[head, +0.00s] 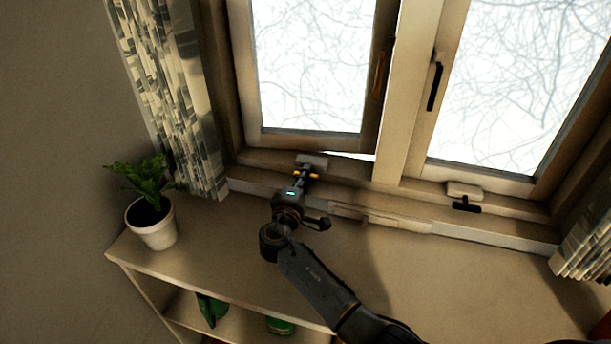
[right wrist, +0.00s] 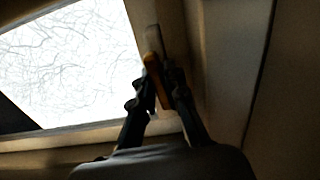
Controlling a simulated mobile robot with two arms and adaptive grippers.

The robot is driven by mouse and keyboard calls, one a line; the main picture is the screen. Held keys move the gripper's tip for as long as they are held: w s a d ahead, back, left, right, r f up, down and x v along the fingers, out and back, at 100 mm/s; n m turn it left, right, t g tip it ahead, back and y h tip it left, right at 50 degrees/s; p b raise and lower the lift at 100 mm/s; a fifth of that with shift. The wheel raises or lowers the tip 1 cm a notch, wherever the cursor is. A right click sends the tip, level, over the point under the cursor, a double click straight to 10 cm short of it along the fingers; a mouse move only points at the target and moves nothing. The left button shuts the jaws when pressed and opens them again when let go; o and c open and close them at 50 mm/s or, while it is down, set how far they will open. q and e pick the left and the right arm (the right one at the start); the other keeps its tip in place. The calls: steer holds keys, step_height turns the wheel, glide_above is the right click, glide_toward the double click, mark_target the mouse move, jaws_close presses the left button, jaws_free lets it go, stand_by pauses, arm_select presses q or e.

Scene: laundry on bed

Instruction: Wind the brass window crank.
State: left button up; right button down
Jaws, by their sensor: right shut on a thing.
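My right gripper (head: 306,174) is at the sill below the left window sash (head: 254,138), shut on the brass crank (head: 315,177). Only small yellow-brass bits of the crank show beside the dark fingers in the head view. Its pale housing (head: 312,160) sits just beyond the fingertips. In the right wrist view, the brass crank (right wrist: 153,68) stands between the two dark fingers (right wrist: 160,97), which hide part of it. The left sash stands slightly open, with a bright gap at its lower right. My left gripper is not in view.
A second crank (head: 466,205), dark, sits on the sill under the right sash (head: 480,178). A potted plant (head: 152,228) stands on the left end of the shelf top (head: 215,240). Patterned curtains (head: 175,85) hang at both sides. The shelf top right of my arm is clear.

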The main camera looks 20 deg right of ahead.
steer(key=n+p, duration=0.1)
steer(key=n, duration=0.2)
steer(key=shift+n, duration=0.3)
steer(key=n+p, duration=0.2)
steer(key=n, duration=0.2)
steer(key=shift+n, duration=0.3)
steer(key=n+p, duration=0.2)
steer(key=n, duration=0.2)
steer(key=shift+r+n, duration=0.1)
steer(key=shift+n, duration=0.2)
steer(key=shift+n+p, duration=1.25)
steer(key=shift+n, duration=0.95)
steer(key=c, duration=1.4)
jaws_free()
steer(key=shift+o, duration=0.2)
